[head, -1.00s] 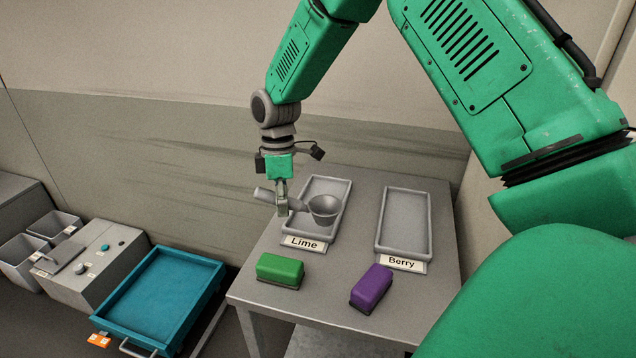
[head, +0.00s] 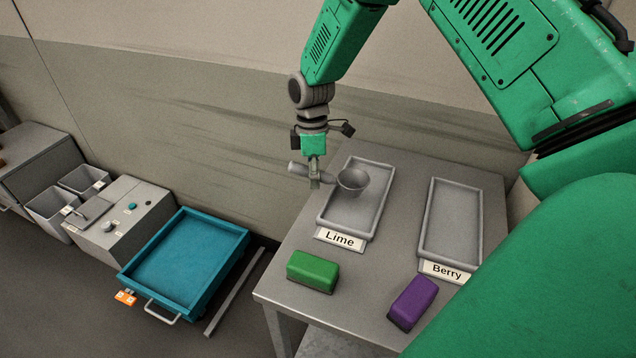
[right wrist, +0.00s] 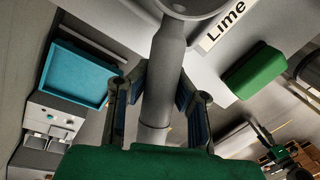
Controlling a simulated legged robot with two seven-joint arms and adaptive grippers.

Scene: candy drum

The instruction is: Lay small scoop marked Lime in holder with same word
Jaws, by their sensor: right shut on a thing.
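My right gripper (head: 315,181) is shut on the handle of a grey scoop (head: 353,181). The scoop's cup hangs over the Lime holder (head: 364,228), a shallow grey tray with a "Lime" label (head: 340,239) at its near end. I cannot tell whether the cup touches the tray. The handle points left, past the tray's edge. In the right wrist view the scoop's handle (right wrist: 164,75) runs between the two fingers, and the label (right wrist: 222,27) shows beside the cup. No word on the scoop is readable. My left gripper is not in view.
The Berry holder (head: 426,231), an empty grey tray, lies to the right on the same table (head: 291,265). A green block (head: 313,271) and a purple block (head: 413,303) sit near the front edge. A blue tray (head: 190,258) and grey bins stand lower left.

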